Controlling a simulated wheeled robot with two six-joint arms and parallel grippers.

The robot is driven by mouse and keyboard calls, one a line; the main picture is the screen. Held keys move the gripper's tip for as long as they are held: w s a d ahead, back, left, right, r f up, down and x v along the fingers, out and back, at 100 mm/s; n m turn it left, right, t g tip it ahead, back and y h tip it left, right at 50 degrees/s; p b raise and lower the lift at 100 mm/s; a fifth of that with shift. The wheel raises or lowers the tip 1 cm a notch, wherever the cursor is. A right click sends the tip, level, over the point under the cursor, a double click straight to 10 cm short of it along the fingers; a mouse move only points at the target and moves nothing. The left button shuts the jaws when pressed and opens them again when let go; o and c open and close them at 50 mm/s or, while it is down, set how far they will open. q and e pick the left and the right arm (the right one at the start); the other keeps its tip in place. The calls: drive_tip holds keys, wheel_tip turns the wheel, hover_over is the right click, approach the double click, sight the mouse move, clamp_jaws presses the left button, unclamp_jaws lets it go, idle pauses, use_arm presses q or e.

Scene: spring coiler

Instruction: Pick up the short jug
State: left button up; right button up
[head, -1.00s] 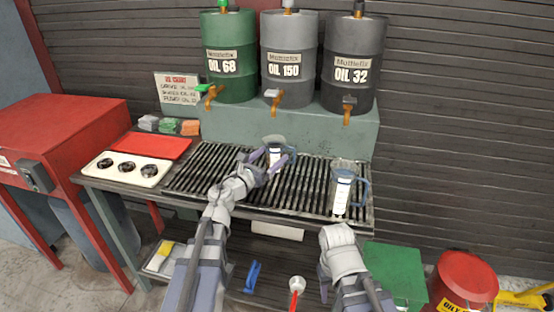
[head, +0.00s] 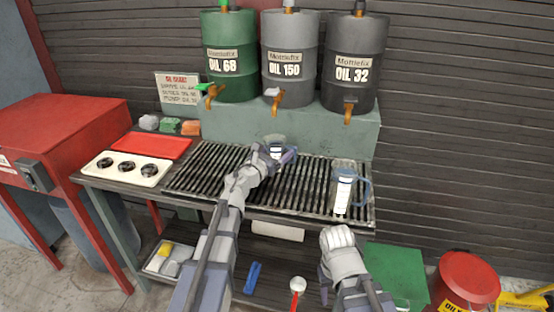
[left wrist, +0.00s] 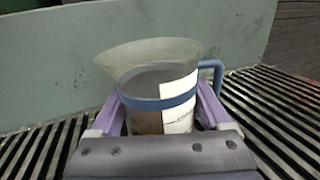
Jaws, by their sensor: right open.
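The short jug (head: 277,142), clear with a blue band and a white label, stands on the black slatted grate at the back middle. In the left wrist view the jug (left wrist: 160,90) is upright, its blue handle to the right. My left gripper (head: 276,155) is at the jug, with one purple finger on each side of it in the left wrist view (left wrist: 161,108). I cannot tell whether the fingers touch it. The jug's base is hidden behind the gripper body. My right arm is at the lower right; its gripper fingers do not show.
A taller jug (head: 343,190) with a blue handle stands on the grate (head: 305,185) to the right. Three oil drums with taps sit on the green-grey ledge (head: 300,128) behind. A red tray (head: 150,146) and a cream panel (head: 127,168) lie at the left.

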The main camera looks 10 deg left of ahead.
use_arm(q)
clamp_jaws()
idle(0.4)
drive_tip(key=shift+r, duration=0.1)
use_arm(e)
drive_tip(key=shift+r, duration=0.1)
